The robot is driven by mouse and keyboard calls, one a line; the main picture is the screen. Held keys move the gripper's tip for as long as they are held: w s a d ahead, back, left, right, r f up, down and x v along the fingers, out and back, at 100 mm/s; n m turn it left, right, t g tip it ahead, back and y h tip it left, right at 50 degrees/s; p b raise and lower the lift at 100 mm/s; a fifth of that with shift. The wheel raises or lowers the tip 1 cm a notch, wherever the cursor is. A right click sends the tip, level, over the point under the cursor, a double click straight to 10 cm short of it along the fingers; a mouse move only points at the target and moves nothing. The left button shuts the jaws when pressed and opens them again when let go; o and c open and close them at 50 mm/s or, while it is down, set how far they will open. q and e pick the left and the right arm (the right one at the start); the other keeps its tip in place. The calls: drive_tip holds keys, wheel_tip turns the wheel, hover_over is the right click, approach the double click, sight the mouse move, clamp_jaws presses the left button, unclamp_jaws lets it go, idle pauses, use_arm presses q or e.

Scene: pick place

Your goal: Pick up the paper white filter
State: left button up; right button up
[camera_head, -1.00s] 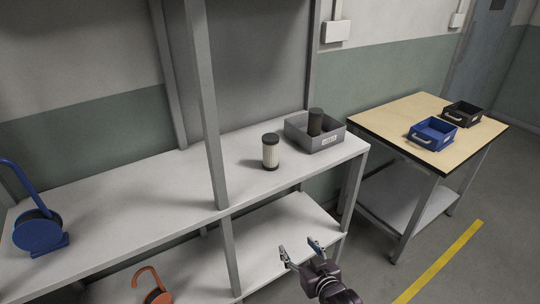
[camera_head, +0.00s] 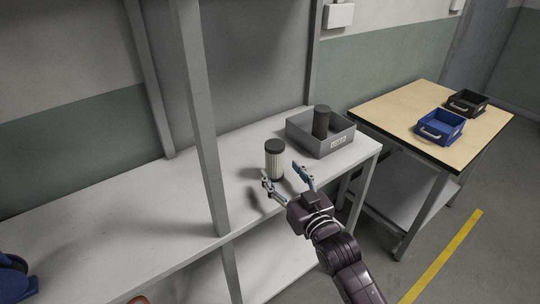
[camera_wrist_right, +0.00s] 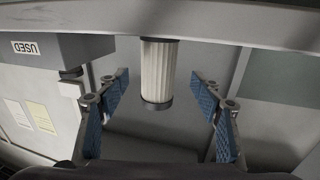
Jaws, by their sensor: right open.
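The white paper filter (camera_head: 274,162), a pleated cylinder with dark end caps, stands upright on the upper shelf. My right gripper (camera_head: 288,178) is open and empty in front of it at shelf height, fingers pointing toward it. In the right wrist view the filter (camera_wrist_right: 159,72) appears upside down, between the two blue-padded fingers (camera_wrist_right: 160,100) in the picture and apart from both. My left gripper is in neither view.
A grey bin (camera_head: 340,142) labelled USED, holding a dark cylinder (camera_head: 320,122), stands right of the filter. A shelf post (camera_head: 203,130) rises to the left. A wooden-topped table (camera_head: 400,103) carries a blue bin (camera_head: 440,127) and a black bin (camera_head: 466,103).

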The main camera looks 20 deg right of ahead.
sight(274, 159)
drive_tip(key=w, duration=0.1)
drive_tip(key=w+p, duration=0.1)
drive_tip(key=w, duration=0.1)
drive_tip(key=shift+a+r, duration=0.1)
drive_tip(key=shift+r, duration=0.25)
drive_tip(key=w, duration=0.3)
drive_tip(key=shift+w+a+f, duration=0.1)
drive_tip(key=shift+a+f, duration=0.05)
drive_tip(key=shift+f, duration=0.05)
drive_tip(key=c, duration=0.8)
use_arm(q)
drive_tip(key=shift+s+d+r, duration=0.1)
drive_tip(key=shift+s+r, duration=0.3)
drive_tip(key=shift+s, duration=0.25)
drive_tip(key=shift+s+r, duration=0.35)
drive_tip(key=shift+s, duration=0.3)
use_arm(e)
drive_tip(key=c, duration=0.6)
